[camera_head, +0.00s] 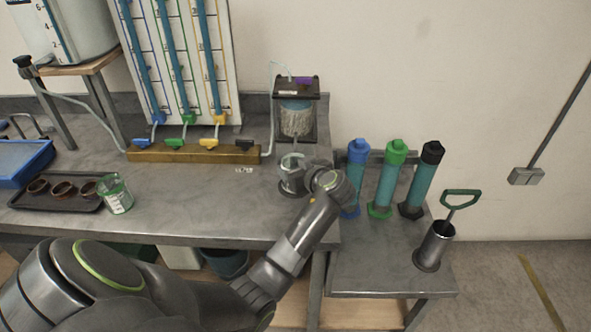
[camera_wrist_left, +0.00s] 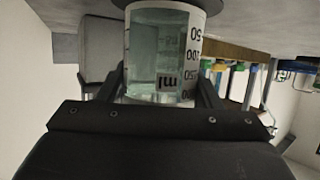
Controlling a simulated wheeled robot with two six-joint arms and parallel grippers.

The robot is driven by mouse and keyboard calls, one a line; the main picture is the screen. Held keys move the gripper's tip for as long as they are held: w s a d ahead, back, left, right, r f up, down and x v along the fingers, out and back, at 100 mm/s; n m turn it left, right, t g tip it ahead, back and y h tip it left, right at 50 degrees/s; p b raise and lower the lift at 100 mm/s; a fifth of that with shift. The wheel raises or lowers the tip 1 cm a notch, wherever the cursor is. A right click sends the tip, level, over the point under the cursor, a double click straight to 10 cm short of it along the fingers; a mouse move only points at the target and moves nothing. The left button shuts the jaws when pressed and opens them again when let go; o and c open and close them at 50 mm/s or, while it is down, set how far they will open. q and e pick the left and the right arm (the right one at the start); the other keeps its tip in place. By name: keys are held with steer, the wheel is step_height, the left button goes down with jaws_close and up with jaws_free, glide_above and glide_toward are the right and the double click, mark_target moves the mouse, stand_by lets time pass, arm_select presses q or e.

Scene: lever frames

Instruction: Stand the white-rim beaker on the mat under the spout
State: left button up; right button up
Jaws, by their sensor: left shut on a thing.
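The white-rim beaker (camera_head: 290,162) is clear with a pale rim and stands upright at the bench's right end. My left gripper (camera_head: 307,176) is shut on its side from the right. In the left wrist view the beaker (camera_wrist_left: 165,50) shows upside down with printed volume marks, between the fingers of my left gripper (camera_wrist_left: 158,88). The dark round mat (camera_head: 287,190) shows around the beaker's base, and its edge also shows in the wrist view (camera_wrist_left: 212,5). I cannot tell whether the base touches it. The spout is not clearly seen. My right gripper is out of view.
A dispenser (camera_head: 297,82) stands behind the beaker. A wooden manifold (camera_head: 190,153) lies along the bench. Several capped cylinders (camera_head: 388,180) and a metal pump (camera_head: 433,245) stand at right. The middle bench is clear.

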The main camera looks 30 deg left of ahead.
arm_select(q)
steer(key=shift+f+b, duration=0.35)
steer(key=o, duration=1)
steer(key=shift+o, duration=0.2)
steer(key=shift+r, duration=0.1)
